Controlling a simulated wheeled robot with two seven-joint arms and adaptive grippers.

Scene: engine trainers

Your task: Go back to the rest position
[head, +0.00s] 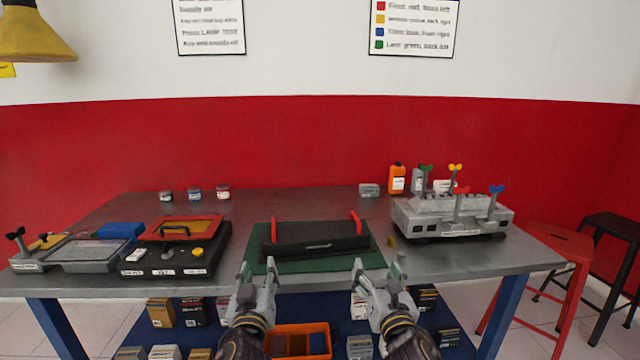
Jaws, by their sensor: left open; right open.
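My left gripper (257,279) is open and empty at the front edge of the table, left of the middle. My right gripper (377,275) is open and empty at the same edge, right of the middle. Both point forward, side by side and apart. A black tray with red handles (315,241) lies on a green mat (258,265) just beyond them. Neither gripper holds the tray.
The grey table (350,205) holds a grey engine block (455,217) with coloured wing bolts at the right and a black case (170,262) at the left. Small jars, an orange bottle (397,178) stand behind. A red stool (560,250) stands right. Boxes fill the shelf below.

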